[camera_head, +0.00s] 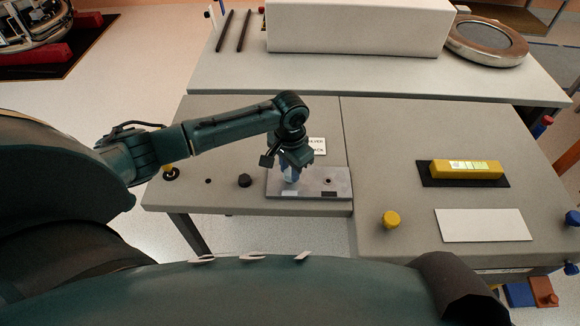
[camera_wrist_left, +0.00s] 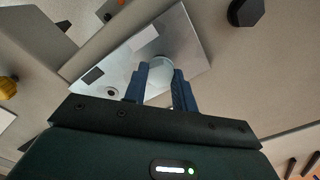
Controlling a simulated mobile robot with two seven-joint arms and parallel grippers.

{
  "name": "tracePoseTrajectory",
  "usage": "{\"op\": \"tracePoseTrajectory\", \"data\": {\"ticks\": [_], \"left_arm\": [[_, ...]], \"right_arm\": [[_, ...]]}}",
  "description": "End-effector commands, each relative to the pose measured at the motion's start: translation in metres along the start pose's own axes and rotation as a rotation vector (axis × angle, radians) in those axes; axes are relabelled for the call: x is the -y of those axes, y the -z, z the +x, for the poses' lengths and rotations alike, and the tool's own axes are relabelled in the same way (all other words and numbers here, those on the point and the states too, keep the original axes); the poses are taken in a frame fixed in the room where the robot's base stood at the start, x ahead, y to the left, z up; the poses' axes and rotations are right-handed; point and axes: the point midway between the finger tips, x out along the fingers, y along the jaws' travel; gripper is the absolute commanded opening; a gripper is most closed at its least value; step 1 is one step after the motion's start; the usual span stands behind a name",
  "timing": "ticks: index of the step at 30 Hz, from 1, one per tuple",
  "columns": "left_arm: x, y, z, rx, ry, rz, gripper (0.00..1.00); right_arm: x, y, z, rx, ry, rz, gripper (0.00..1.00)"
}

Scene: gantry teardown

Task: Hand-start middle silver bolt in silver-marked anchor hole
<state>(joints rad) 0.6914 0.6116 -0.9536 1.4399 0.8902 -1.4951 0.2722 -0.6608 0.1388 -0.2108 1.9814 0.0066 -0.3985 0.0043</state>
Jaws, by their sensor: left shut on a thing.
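My left gripper (camera_head: 290,178) reaches down over the metal anchor plate (camera_head: 340,192) at the table's front edge. In the left wrist view its blue fingers (camera_wrist_left: 160,88) are shut on a round silver piece, which looks like the silver bolt (camera_wrist_left: 162,67). The bolt is over or against the plate (camera_wrist_left: 187,42); I cannot tell whether it sits in a hole. A second hole with a dark ring (camera_head: 328,181) is open to the right of the gripper. In the head view the fingers hide the bolt. My right gripper is not in view.
A black knob (camera_head: 245,180) stands left of the plate. A small printed sign (camera_head: 317,146) is behind it. A yellow knob (camera_head: 390,219), a white sheet (camera_head: 484,225) and a yellow box (camera_head: 466,169) lie to the right. A long white box (camera_head: 357,27) stands at the back.

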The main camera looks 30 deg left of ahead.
Motion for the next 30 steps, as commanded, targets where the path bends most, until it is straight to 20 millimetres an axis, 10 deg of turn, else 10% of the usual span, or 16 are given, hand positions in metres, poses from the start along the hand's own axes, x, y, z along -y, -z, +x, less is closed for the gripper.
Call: {"op": "tracePoseTrajectory", "data": {"ticks": [30], "left_arm": [[-0.0016, -0.0019, 0.0024, 0.007, -0.006, 0.539, 0.0]], "right_arm": [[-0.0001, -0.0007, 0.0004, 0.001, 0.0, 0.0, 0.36]]}}
